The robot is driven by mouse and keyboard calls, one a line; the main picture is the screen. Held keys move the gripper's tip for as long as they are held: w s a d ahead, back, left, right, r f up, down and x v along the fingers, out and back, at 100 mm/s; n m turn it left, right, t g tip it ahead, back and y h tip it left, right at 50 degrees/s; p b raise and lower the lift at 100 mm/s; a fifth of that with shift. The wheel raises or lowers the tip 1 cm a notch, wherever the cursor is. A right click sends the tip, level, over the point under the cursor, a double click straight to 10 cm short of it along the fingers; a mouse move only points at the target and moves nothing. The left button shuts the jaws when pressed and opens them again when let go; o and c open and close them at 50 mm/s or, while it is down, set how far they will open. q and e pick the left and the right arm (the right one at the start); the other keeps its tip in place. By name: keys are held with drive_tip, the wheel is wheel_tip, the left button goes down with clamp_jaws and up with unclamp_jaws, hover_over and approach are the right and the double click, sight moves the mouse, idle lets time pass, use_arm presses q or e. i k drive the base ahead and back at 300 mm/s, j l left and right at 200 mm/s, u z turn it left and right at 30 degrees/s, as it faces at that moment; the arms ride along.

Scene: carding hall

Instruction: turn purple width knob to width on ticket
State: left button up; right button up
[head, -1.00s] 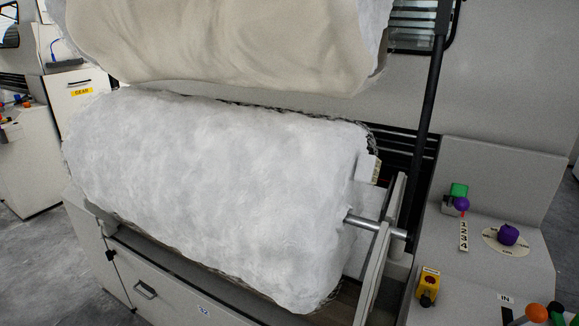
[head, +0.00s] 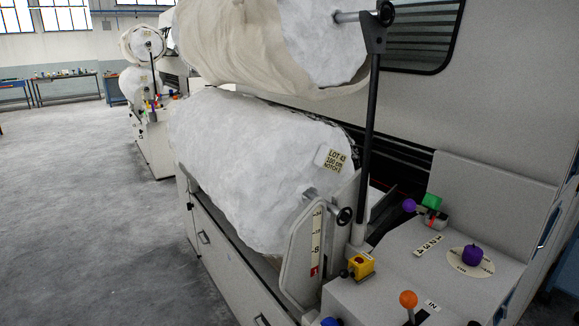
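The purple width knob (head: 472,255) sits on a round pale dial plate (head: 455,262) on the grey control panel at the right. Small print on the dial is too small to read. The ticket (head: 334,160) is on the end of the large white fibre roll (head: 255,165) and reads LOT 43, 100 cm, with a last line that looks like NOTCH 2 or similar. Neither of my grippers shows in the head view.
A yellow switch box (head: 361,265) and an orange-ball lever (head: 408,299) are nearer. Open floor (head: 80,200) lies left.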

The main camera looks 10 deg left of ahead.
sight(472, 255)
drive_tip(key=l+u, duration=0.45)
drive_tip(key=l, duration=0.45)
drive_tip(key=k+l+u, duration=0.1)
drive_tip(key=l+u, duration=0.3)
drive_tip(key=l, duration=0.5)
